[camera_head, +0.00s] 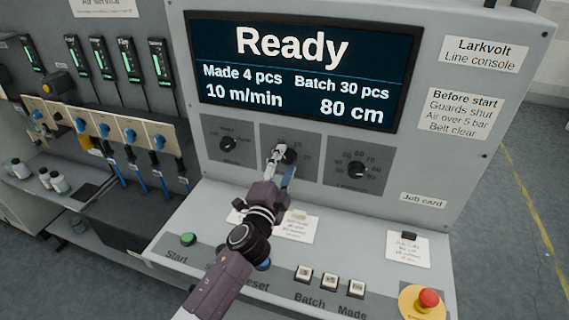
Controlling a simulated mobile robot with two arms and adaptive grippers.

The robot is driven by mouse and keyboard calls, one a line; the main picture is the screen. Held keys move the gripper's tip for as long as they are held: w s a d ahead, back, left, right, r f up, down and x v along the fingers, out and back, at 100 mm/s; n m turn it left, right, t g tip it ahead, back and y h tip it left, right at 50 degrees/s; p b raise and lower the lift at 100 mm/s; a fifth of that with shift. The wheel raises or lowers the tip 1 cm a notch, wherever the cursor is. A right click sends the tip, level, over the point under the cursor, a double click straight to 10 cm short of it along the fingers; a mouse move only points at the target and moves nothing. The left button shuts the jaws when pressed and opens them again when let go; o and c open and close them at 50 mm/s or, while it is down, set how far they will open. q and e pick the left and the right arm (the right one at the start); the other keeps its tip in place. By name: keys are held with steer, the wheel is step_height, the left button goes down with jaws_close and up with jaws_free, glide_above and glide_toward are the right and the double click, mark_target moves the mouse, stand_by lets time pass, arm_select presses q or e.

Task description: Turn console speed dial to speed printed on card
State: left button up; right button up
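The console (462,120) has a row of three dials below its screen (300,72). The middle dial (291,157) is partly hidden by my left gripper (277,154), whose fingertips are at the dial's left side. I cannot tell whether they touch it or how far apart they are. The screen reads Ready, 10 m/min, 80 cm, Made 4 pcs, Batch 30 pcs. A white card (408,249) lies on the sloped desk under a dark clip, below the "Job card" label (424,200). Its print is too small to read. My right gripper is not in view.
A left dial (229,144) and a right dial (357,169) flank the middle one. The desk holds a green Start button (188,239), several white keys (330,281), another card (302,231) and a red stop button (429,298). Blue-handled valves (130,135) are at left.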

arm_select(q)
steer(key=shift+s, duration=0.2)
steer(key=v, duration=1.1)
steer(key=shift+s+a, duration=0.15)
steer(key=shift+s, duration=0.2)
